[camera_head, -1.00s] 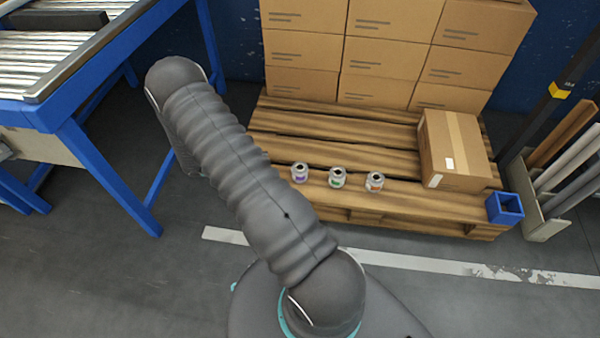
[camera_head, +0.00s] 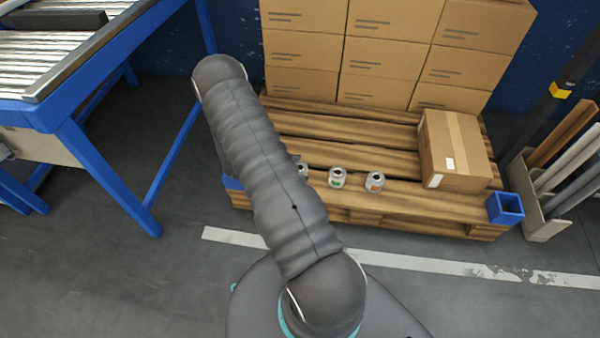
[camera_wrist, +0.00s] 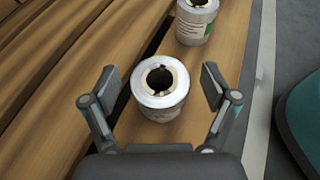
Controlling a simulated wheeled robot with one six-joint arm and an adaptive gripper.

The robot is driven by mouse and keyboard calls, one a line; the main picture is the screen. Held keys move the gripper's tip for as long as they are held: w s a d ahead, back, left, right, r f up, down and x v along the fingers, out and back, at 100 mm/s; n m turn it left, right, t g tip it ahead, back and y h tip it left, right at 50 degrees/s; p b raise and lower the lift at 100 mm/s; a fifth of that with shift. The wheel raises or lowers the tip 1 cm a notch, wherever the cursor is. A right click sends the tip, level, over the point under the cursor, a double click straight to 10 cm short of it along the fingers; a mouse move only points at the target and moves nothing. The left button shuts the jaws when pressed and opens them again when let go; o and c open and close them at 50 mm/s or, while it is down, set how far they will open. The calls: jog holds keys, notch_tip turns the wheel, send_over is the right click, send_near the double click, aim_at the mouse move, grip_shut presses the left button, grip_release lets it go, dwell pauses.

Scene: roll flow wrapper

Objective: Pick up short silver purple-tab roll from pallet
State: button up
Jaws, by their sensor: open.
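The short silver roll at the left of the row on the pallet (camera_head: 412,203) is mostly hidden behind my arm in the head view; only its right edge (camera_head: 303,170) shows. In the wrist view a silver roll (camera_wrist: 160,104) with a dark core hole stands upright on the wood; its tab colour does not show there. My gripper (camera_wrist: 160,84) is open, with one finger to each side of this roll in the picture and gaps on both sides. Whether the fingertips are down at its height is unclear. My gripper is hidden in the head view.
A green-tab roll (camera_head: 337,178) and an orange-tab roll (camera_head: 374,182) stand to the right; the green one also shows in the wrist view (camera_wrist: 196,22). Stacked cartons (camera_head: 390,55) and a single carton (camera_head: 453,150) are on the pallet. A blue conveyor frame (camera_head: 100,170) stands left.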

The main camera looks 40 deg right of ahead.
jog(key=shift+s+d, duration=0.1)
jog(key=shift+d, duration=0.1)
jog(key=c, duration=1.4)
jog(key=shift+o, duration=0.2)
